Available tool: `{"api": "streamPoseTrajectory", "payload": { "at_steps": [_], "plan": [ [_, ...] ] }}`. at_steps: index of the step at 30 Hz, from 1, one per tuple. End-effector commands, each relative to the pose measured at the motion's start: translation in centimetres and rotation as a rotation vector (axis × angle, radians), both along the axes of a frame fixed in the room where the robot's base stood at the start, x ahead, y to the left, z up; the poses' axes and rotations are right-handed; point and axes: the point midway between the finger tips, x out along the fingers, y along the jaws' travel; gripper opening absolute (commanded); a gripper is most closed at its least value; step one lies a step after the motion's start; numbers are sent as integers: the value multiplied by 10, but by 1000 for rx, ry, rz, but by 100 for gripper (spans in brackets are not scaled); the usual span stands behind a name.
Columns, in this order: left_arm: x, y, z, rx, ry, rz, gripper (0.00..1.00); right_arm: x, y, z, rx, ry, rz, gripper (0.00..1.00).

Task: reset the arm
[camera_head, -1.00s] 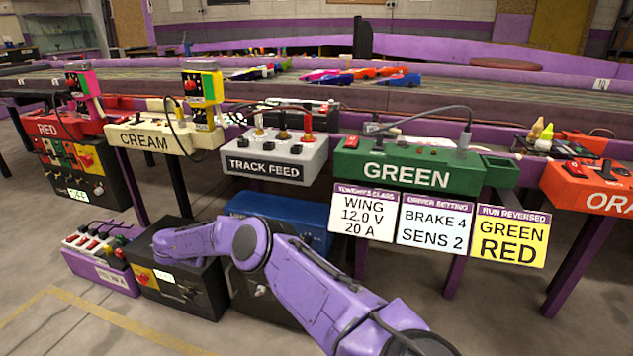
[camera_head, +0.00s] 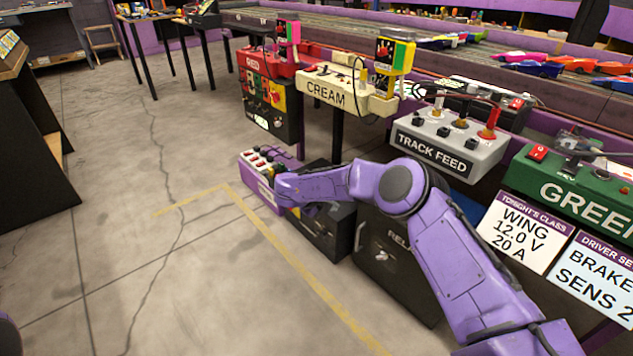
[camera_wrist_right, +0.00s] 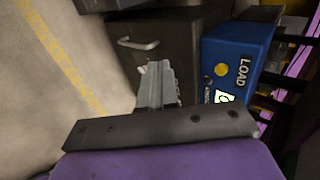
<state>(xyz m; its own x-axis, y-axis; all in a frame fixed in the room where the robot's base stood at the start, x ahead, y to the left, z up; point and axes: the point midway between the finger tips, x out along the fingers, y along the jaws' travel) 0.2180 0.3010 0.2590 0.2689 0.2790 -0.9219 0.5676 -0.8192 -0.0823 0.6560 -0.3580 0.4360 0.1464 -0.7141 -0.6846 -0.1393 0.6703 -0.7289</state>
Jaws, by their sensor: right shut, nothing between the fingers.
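My right arm (camera_head: 465,265) is purple and comes in from the lower right in the head view. It bends at a dark joint and reaches left, in front of the black boxes under the track. In the right wrist view my right gripper (camera_wrist_right: 156,75) has its grey fingers together, with nothing held. Its fingers point toward a black box (camera_wrist_right: 180,35) with a metal handle; I cannot tell the distance. In the head view the forearm mostly hides the gripper. My left gripper is not in view.
A blue LOAD box (camera_wrist_right: 240,60) stands beside the black box. Above are the TRACK FEED box (camera_head: 450,145), the CREAM box (camera_head: 335,92) and the GREEN box (camera_head: 560,185). Hanging cards (camera_head: 520,230) are close to the arm. The floor (camera_head: 120,200) at left is clear, with a yellow line.

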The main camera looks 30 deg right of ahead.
Motion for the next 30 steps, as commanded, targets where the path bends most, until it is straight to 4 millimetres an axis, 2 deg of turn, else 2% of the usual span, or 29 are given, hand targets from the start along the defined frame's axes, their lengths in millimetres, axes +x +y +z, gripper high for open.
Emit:
{"api": "streamPoseTrajectory", "payload": {
  "at_steps": [5, 7, 8, 11, 14, 16, 19, 21, 24, 30],
  "plan": [
    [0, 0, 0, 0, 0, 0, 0, 1, 0, 0, -1, 1, 12, 0],
    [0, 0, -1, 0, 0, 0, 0, 6, 4, -3, -38, 10, 97, 0],
    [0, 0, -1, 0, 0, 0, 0, 4, 8, -9, -66, 30, 159, 0],
    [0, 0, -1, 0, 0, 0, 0, -18, 32, -46, -201, 155, 458, 0],
    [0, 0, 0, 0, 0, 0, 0, -69, 64, -99, -331, 342, 848, 0],
    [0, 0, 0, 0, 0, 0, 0, -119, 80, -133, -382, 474, 1098, 0],
    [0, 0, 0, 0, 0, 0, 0, -196, 92, -168, -399, 645, 1399, 0],
    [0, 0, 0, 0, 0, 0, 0, -247, 94, -182, -384, 744, 1562, 0],
    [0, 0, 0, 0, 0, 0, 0, -311, 91, -190, -345, 861, 1737, 0],
    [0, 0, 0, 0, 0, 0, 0, -416, 72, -182, -241, 1064, 1957, 0]
  ]
}}
